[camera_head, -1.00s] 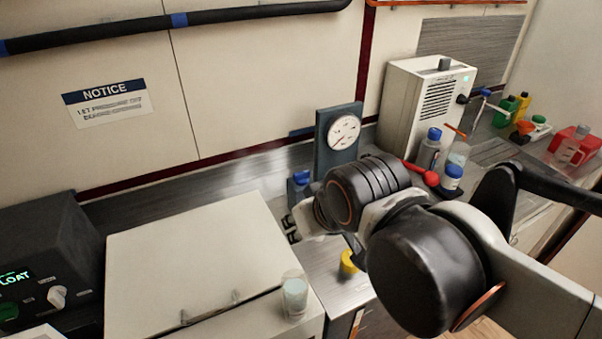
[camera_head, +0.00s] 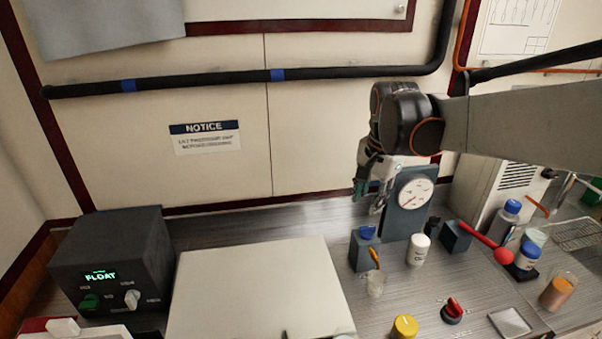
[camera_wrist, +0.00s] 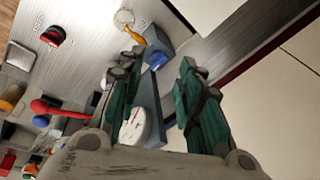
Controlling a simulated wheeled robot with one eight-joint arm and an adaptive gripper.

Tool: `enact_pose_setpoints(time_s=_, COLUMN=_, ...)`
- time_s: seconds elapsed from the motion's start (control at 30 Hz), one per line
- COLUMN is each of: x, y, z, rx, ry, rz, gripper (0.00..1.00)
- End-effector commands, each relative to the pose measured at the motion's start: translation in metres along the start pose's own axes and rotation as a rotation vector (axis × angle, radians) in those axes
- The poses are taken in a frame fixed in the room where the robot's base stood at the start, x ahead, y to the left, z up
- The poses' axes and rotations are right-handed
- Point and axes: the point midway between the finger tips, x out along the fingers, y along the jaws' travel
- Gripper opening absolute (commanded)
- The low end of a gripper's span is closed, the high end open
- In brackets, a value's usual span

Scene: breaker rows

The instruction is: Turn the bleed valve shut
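My gripper (camera_head: 369,196) is open and empty, fingers pointing down, above and a little left of the gauge panel. Its two green-padded fingers stand apart in the wrist view (camera_wrist: 155,72). A blue knob (camera_head: 367,232) on a small grey block (camera_head: 364,254) is below the fingertips; in the wrist view this knob (camera_wrist: 158,59) appears between them, untouched. A red ball-ended lever (camera_head: 480,236) comes from a dark block (camera_head: 455,237) right of the panel. No label showing which is the bleed valve is readable. The gauge (camera_head: 415,193) is on the grey-blue panel (camera_head: 403,222).
A white bottle (camera_head: 418,250), a small glass with an orange-handled tool (camera_head: 375,282), a yellow cap (camera_head: 404,326) and a red knob (camera_head: 453,309) stand in front. Blue-capped bottles (camera_head: 507,222) stand right. A black pipe (camera_head: 220,77) runs along the wall.

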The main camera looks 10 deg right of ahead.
Motion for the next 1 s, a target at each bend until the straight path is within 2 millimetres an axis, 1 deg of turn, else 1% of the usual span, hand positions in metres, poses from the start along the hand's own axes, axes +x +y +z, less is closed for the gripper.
enact_pose_setpoints(time_s=0.03, x=0.003, y=-0.009, z=-0.013, rx=0.058, ry=-0.012, rz=0.019, gripper=0.33)
enact_pose_setpoints(time_s=0.2, x=0.023, y=-0.027, z=-0.048, rx=0.263, ry=-0.050, rz=0.093, gripper=0.33)
enact_pose_setpoints(time_s=0.3, x=0.037, y=-0.034, z=-0.065, rx=0.369, ry=-0.065, rz=0.132, gripper=0.33)
enact_pose_setpoints(time_s=0.4, x=0.048, y=-0.038, z=-0.077, rx=0.450, ry=-0.074, rz=0.163, gripper=0.33)
enact_pose_setpoints(time_s=0.57, x=0.058, y=-0.041, z=-0.086, rx=0.517, ry=-0.081, rz=0.190, gripper=0.33)
enact_pose_setpoints(time_s=0.67, x=0.064, y=-0.040, z=-0.086, rx=0.527, ry=-0.082, rz=0.195, gripper=0.33)
enact_pose_setpoints(time_s=0.77, x=0.075, y=-0.039, z=-0.085, rx=0.527, ry=-0.082, rz=0.195, gripper=0.33)
enact_pose_setpoints(time_s=0.87, x=0.091, y=-0.036, z=-0.083, rx=0.526, ry=-0.082, rz=0.194, gripper=0.33)
enact_pose_setpoints(time_s=1.0, x=0.119, y=-0.031, z=-0.079, rx=0.526, ry=-0.082, rz=0.194, gripper=0.33)
